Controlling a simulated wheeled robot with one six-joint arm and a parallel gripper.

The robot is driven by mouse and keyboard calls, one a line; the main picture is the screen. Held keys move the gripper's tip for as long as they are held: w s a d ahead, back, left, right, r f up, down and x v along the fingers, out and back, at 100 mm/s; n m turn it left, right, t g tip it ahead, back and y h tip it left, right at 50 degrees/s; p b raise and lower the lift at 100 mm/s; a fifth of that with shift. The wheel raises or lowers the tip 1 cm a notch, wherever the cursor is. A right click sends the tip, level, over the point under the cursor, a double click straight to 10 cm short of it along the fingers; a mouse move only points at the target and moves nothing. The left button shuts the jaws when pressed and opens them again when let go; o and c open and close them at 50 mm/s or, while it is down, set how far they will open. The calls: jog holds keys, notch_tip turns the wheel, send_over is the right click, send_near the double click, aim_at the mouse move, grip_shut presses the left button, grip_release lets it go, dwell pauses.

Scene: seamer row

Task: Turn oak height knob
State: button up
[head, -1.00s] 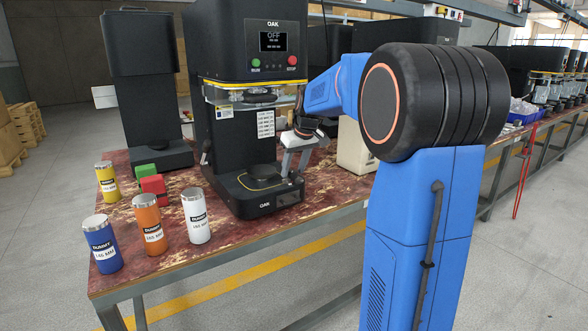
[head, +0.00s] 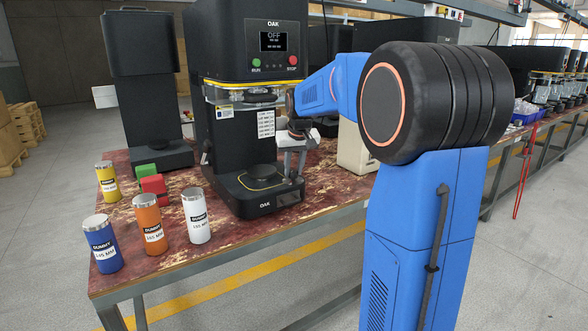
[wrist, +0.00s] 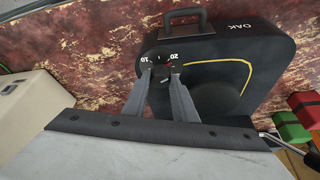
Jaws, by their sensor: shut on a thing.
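The black oak machine (head: 262,60) stands on the worn red table, with its screen reading OFF. Its base (head: 258,203) bears a yellow-outlined plate and also shows upside down in the wrist view (wrist: 240,50). The oak height knob (wrist: 162,62) is small and dark, beside the marks 10 and 20, at the side of the base. My gripper (wrist: 161,75) is shut on the knob, one finger on each side. In the head view my gripper (head: 294,172) is at the right side of the base; the knob is hidden there.
White (head: 196,216), orange (head: 149,224), blue (head: 102,243) and yellow (head: 108,181) dummy cans stand at the table's left. Green (head: 146,170) and red (head: 153,187) blocks lie behind them. A beige box (head: 355,150) stands right of my gripper.

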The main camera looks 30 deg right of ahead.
jog(key=shift+m, duration=0.6)
jog(key=o, duration=1)
jog(key=shift+o, duration=0.2)
jog(key=v, duration=0.7)
jog(key=shift+a+r, duration=0.2)
jog(key=shift+s, duration=0.1)
